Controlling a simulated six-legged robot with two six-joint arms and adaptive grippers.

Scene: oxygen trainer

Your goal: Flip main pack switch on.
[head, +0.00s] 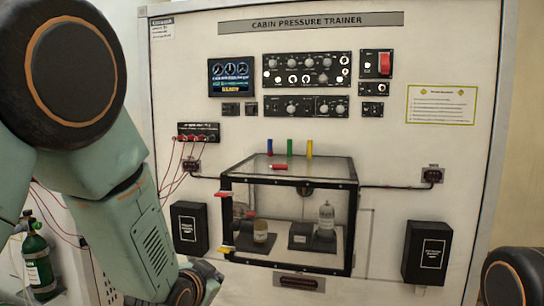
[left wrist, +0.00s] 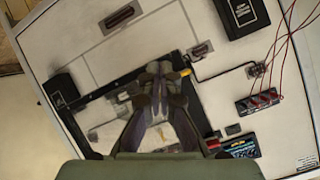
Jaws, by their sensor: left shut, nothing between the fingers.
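The trainer panel (head: 400,140) stands upright ahead of me. At its upper right is a small black unit with a red guarded switch (head: 385,63); lettering there is too small to read, and I cannot tell which control is the main pack switch. Black control panels with knobs and toggles (head: 307,70) sit left of it. My left gripper (left wrist: 160,70) is shut and empty in the left wrist view, in front of the clear chamber (head: 353,215), away from the red switch. In the head view, my left arm covers the left side. My right gripper is out of view.
The framed chamber juts out below the controls, with jars inside and coloured pegs (head: 289,147) on top. Black boxes (head: 427,252) flank it. Red wires hang from a socket strip (head: 198,132) at left. A green cylinder (head: 38,262) stands at lower left.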

